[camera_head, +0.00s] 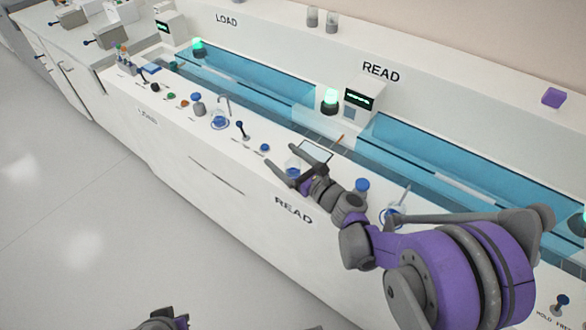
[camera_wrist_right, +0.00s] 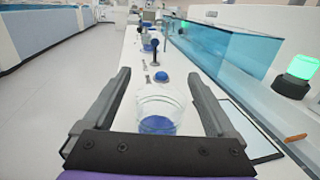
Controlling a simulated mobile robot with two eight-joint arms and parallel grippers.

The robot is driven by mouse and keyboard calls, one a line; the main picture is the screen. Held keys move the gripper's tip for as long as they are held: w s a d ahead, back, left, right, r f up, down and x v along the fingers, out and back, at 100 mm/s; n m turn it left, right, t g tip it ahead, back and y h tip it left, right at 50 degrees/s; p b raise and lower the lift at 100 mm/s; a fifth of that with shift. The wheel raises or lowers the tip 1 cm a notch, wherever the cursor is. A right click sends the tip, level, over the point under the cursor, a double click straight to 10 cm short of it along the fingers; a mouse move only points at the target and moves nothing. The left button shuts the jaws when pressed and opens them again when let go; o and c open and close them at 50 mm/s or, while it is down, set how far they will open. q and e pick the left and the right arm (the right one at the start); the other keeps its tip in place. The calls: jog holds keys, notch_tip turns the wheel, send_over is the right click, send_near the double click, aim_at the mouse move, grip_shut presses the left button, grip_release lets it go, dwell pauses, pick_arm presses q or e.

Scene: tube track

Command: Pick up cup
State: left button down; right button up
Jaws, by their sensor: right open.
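A clear cup with a blue base (camera_wrist_right: 160,108) stands on the white counter. In the right wrist view it is between the two fingers of my right gripper (camera_wrist_right: 158,76), with a gap on each side. In the head view my right gripper (camera_head: 285,156) is open over the counter front above the READ label, and the cup (camera_head: 293,172) is partly hidden by its fingers. A dark and purple part at the bottom edge of the head view seems to be my left gripper (camera_head: 168,319), mostly cut off.
A blue button (camera_head: 264,147) and a lever (camera_head: 240,130) stand beyond the cup. A flat panel (camera_head: 317,150) lies beside the right gripper. A blue water channel (camera_head: 270,98) runs behind, with a green lamp (camera_head: 330,98).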

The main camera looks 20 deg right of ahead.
jog(key=shift+c, duration=0.4)
jog(key=c, duration=1.4)
